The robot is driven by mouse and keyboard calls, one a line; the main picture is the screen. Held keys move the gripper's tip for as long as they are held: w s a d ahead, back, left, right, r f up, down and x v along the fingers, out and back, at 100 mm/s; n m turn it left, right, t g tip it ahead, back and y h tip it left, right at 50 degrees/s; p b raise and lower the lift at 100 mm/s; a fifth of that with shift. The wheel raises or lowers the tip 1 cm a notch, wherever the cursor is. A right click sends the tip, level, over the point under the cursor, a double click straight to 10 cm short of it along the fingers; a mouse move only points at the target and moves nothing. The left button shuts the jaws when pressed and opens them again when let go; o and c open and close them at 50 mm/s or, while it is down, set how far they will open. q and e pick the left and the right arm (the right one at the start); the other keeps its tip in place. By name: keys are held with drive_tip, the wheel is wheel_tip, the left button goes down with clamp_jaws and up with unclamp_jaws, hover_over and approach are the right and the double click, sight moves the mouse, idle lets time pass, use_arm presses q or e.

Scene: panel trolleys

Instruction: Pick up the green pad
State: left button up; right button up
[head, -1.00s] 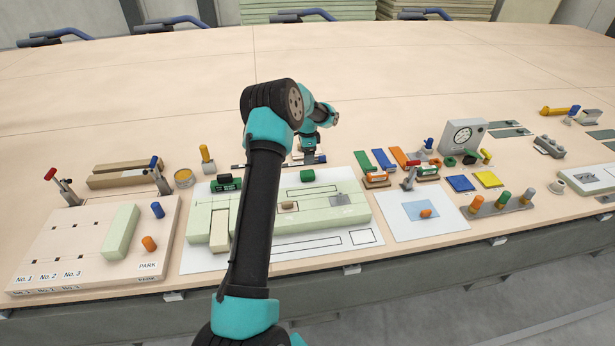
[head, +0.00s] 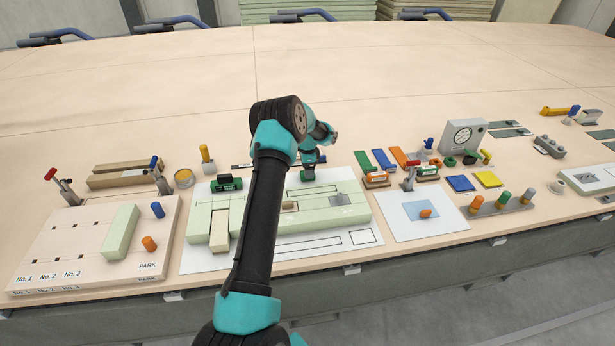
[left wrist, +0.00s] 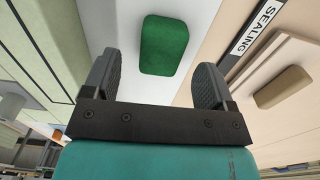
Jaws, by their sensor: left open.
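The green pad (left wrist: 165,45) is a small rounded block lying on the white sheet in the left wrist view. In the head view only a bit of the pad (head: 307,176) shows beneath my wrist, near the sheet's back edge. My left gripper (left wrist: 157,66) is open and empty. Its two dark fingers stand apart on either side of the pad's near end, with visible gaps. I cannot tell the exact height above the pad. My right gripper is in neither view.
A pale green panel assembly (head: 330,218) lies on the white sheet in front of the pad. A strip marked SEALING (left wrist: 256,27) and a tan pad (left wrist: 285,87) on a board lie to the right in the wrist view. Orange and blue strips (head: 384,159) stand right.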

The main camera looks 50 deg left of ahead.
use_arm(q)
drive_tip(key=shift+f, duration=1.55)
drive_tip(key=c, duration=1)
drive_tip(key=shift+r, duration=0.1)
wheel_tip(320, 180, up, 10)
drive_tip(key=shift+f, duration=0.1)
